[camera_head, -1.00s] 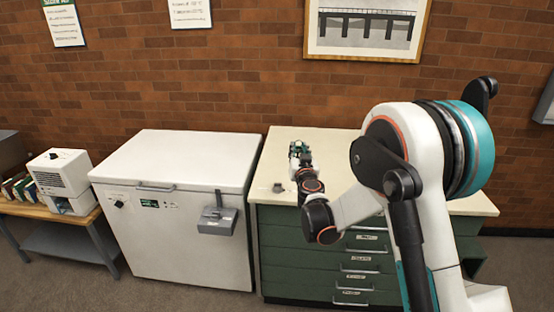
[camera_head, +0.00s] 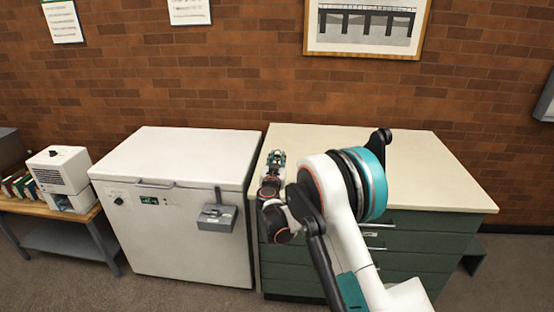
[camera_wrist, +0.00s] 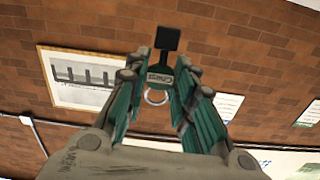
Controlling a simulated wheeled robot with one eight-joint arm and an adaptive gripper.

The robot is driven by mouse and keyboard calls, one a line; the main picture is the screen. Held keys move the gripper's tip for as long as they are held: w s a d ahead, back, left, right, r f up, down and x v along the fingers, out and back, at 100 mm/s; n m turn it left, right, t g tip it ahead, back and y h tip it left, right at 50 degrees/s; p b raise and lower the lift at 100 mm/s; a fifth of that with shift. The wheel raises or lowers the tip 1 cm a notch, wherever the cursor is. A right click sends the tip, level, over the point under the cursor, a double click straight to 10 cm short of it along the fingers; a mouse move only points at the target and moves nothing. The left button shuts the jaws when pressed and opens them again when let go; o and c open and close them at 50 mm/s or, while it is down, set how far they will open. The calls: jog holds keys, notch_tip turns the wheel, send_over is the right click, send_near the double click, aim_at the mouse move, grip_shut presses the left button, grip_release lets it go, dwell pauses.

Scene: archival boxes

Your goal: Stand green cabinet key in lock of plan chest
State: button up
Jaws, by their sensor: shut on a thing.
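In the head view my gripper (camera_head: 277,157) is over the left part of the plan chest (camera_head: 400,170), a green chest with a cream top. The key is too small to make out there. No lock can be made out now; my arm covers the chest's front left area.
A white chest freezer (camera_head: 175,220) with a grey box on its front stands just left of the plan chest. A small table with a white device (camera_head: 60,172) is further left. The chest top is clear to the right. A framed picture (camera_head: 367,30) hangs on the brick wall.

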jog(key=shift+f+b, duration=0.95)
jog(key=shift+f, duration=1.95)
jog(key=shift+f+b, duration=0.8)
jog(key=shift+f, duration=0.15)
jog(key=shift+f, duration=0.1)
jog(key=o, duration=1)
jog(key=s, duration=1.2)
jog(key=shift+a, duration=0.2)
